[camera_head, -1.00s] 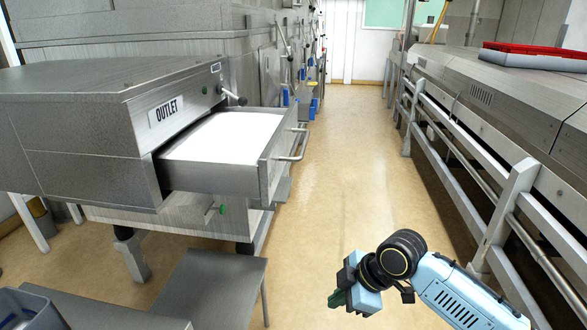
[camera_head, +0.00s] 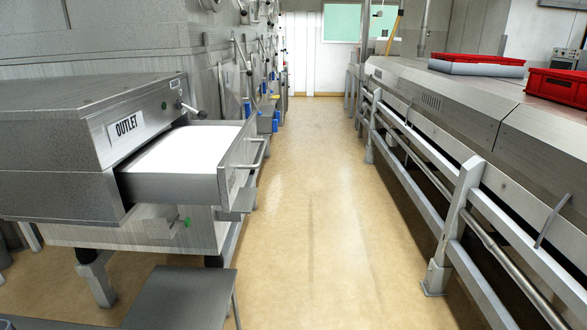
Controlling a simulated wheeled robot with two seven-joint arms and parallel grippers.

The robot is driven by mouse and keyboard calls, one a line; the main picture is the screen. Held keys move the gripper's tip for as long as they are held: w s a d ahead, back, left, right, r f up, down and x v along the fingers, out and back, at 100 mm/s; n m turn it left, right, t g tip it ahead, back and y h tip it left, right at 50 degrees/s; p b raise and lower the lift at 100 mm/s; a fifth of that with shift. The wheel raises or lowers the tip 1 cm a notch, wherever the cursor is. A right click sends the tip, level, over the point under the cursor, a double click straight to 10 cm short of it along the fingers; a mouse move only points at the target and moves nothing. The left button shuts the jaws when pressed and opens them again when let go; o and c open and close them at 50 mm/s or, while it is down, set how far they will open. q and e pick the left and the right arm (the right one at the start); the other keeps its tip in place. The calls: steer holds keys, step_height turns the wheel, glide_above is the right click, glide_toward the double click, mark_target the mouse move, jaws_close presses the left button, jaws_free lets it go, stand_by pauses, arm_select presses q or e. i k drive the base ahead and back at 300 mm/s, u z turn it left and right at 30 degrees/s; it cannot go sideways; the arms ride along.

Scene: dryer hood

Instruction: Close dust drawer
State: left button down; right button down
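The dust drawer (camera_head: 170,187) is a grey metal drawer with a white interior. It is pulled out to the right from the steel housing marked OUTLET (camera_head: 126,126). Its front panel carries a bar handle (camera_head: 254,153) on the outer side, facing the aisle. The drawer stands open with its white inside (camera_head: 190,148) visible from above. Neither of my grippers shows in the head view.
A low metal table (camera_head: 180,298) stands below and in front of the housing. The aisle floor (camera_head: 310,210) is clear. A metal railing (camera_head: 455,220) and a long steel counter with red trays (camera_head: 477,59) line the right side.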

mark_target(202, 163)
steer(key=i, duration=1.1)
steer(key=u, duration=0.6)
